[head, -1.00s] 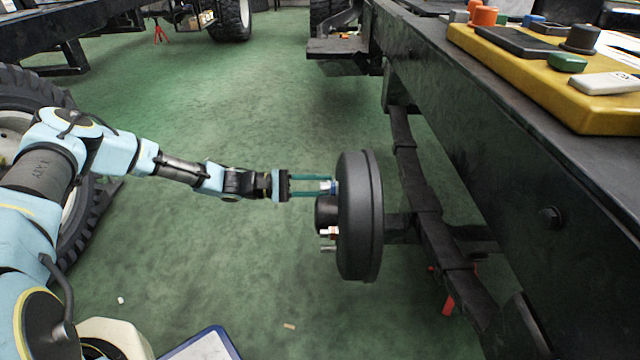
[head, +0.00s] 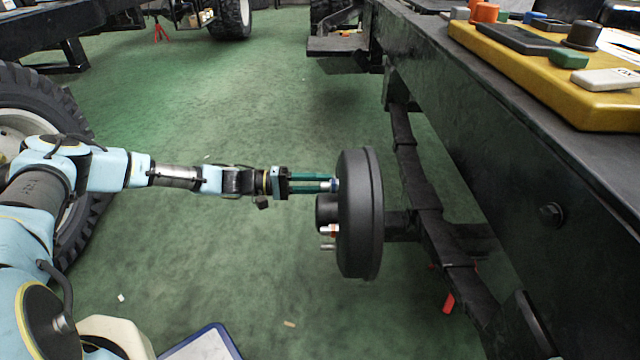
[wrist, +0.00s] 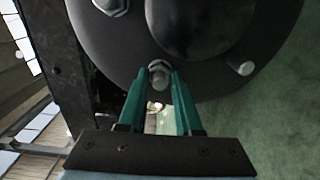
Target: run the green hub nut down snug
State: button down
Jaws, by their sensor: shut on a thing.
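The dark round hub (head: 359,215) is on the axle end in the middle of the head view and fills the top of the wrist view (wrist: 90,50). My gripper (head: 333,185) reaches it from the left, near its upper part. Its teal fingers (wrist: 159,80) are shut on a nut (wrist: 159,70) on a stud at the hub face. This nut looks grey in the wrist view, with some blue by the fingertips in the head view; I cannot make out green on it. An orange-red nut (head: 333,231) sits lower on the hub. A bare stud (wrist: 243,68) stands to the right in the wrist view.
A black chassis rail (head: 500,150) runs along the right, with a yellow tray (head: 570,85) of coloured parts on top. A large tyre (head: 75,120) is at the left behind my arm. The green floor left of the hub is mostly clear.

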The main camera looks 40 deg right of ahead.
jog(key=shift+w+a+f, duration=0.1)
jog(key=shift+w, duration=0.05)
jog(key=c, duration=0.9)
grip_release()
jog(key=shift+o, duration=0.2)
jog(key=p+v, duration=0.2)
jog(key=v, duration=0.8)
jog(key=shift+w+a, duration=0.25)
